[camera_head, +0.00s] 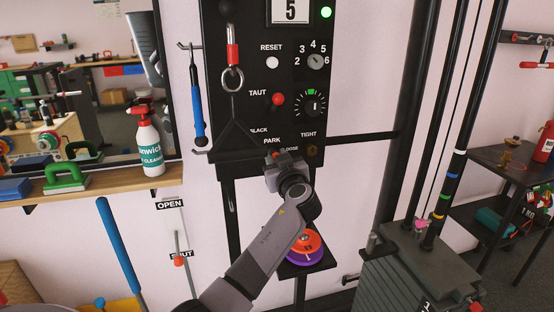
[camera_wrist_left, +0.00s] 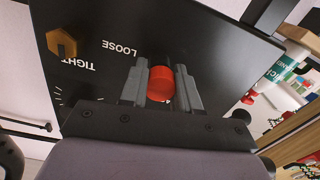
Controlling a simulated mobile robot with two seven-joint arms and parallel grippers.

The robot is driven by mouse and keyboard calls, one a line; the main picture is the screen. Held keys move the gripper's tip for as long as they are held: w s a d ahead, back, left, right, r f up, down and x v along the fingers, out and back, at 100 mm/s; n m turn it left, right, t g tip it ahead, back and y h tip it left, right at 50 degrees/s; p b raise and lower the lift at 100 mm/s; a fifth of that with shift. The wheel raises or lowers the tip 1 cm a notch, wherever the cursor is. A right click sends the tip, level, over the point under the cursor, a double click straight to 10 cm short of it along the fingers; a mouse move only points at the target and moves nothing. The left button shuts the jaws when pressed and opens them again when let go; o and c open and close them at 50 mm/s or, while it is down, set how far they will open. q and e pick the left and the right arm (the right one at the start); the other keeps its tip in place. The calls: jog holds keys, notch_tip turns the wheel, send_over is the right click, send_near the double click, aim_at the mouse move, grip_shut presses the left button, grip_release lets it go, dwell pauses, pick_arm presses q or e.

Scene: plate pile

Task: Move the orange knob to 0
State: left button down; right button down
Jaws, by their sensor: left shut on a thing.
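The black control panel (camera_head: 228,110) fills the upper middle of the head view. My left gripper (camera_head: 282,163) is at its lower edge, by the PARK and LOOSE lettering. In the left wrist view, my left gripper (camera_wrist_left: 161,88) is shut on an orange-red knob (camera_wrist_left: 161,83), with one finger on each side of it. The head view mostly hides this knob behind the gripper. A display (camera_head: 290,10) at the panel top reads 5. A small numbered dial (camera_head: 316,62) has the figures 2 to 6 around it. I cannot make out a 0 mark. My right gripper is out of view.
A red ball knob (camera_head: 278,99) sits beside TAUT, left of a black dial (camera_head: 314,103). A brass hex nut (camera_head: 312,151) is right of my gripper. Coloured discs (camera_head: 304,245) lie on a low shelf behind my arm.

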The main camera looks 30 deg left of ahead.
pick_arm(q)
jog(key=shift+b+v, duration=0.8)
jog(key=shift+v, duration=0.45)
jog(key=shift+f, duration=0.15)
jog(key=c, duration=1.2)
grip_release()
jog(key=shift+c, duration=0.2)
jog(key=o, duration=0.4)
jog(key=shift+s+d, duration=0.1)
jog(key=shift+o, duration=0.2)
